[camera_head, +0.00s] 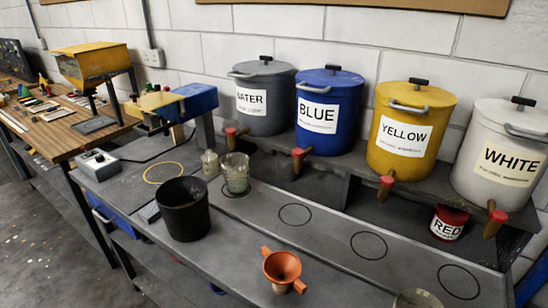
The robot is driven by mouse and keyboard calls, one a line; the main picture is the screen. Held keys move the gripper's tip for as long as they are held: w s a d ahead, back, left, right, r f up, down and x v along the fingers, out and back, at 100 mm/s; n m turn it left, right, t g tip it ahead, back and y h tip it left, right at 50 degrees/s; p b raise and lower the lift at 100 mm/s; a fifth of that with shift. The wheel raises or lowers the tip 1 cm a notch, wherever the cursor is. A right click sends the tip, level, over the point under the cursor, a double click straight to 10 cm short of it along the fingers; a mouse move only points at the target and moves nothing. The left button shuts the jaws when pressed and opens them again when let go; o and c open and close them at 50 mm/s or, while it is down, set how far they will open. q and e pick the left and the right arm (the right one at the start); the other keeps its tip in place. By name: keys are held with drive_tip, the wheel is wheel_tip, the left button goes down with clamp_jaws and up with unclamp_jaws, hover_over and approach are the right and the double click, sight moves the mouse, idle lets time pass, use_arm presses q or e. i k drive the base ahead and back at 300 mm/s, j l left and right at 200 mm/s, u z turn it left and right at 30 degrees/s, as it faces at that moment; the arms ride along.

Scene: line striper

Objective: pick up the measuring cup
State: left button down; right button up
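A clear, cloudy cup (236,174), which looks like the measuring cup, stands upright on the grey bench (325,262). It is at the rear edge, in front of the WATER container and behind the black bucket (183,209). Another pale round rim (417,299) shows at the bottom edge of the view, mostly cut off, so I cannot tell what it is. Neither of my grippers is in view, and nothing is seen touching the cup.
Containers marked WATER (262,97), BLUE (328,110), YELLOW (409,128) and WHITE (504,153) stand on a raised shelf with protruding red-tipped taps.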

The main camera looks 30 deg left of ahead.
sight(237, 175)
drive_tip(key=u, duration=1.55)
